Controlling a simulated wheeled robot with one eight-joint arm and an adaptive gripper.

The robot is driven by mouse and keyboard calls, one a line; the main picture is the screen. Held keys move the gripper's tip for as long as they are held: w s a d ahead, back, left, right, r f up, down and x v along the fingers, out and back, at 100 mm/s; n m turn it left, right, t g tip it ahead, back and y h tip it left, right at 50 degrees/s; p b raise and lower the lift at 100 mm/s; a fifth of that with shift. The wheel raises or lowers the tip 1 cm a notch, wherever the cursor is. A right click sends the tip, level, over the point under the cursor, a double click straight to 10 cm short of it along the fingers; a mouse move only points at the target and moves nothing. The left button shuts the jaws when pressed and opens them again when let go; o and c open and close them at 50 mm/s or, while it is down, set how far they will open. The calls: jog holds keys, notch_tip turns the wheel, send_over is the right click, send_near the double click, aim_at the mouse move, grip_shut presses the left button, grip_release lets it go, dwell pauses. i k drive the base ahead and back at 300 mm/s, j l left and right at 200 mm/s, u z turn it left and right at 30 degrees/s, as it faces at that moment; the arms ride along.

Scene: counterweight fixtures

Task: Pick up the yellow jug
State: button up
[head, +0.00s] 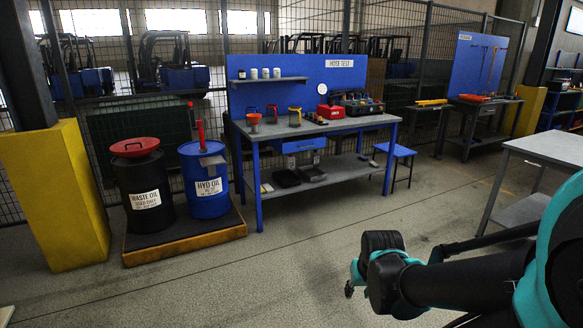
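A small yellow vessel with a red-orange top (295,119), which looks like the yellow jug, stands upright on the grey top of the blue workbench (345,126). It is small in view and its details are unclear. My arm reaches in from the lower right of the head view, low in front of the bench. The end of my gripper (350,288) shows at the arm's left end, well apart from the jug. Its fingers are mostly hidden by the arm, so its opening cannot be made out.
An orange vessel (254,122) and a blue one (272,113) stand left of the jug; a red case (331,112) stands right. A blue stool (394,151) is at the bench's right end. Drums (207,185) stand left. A grey table (551,148) is right. Floor before the bench is clear.

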aim_at(294, 112)
jog(key=i, duration=2.1)
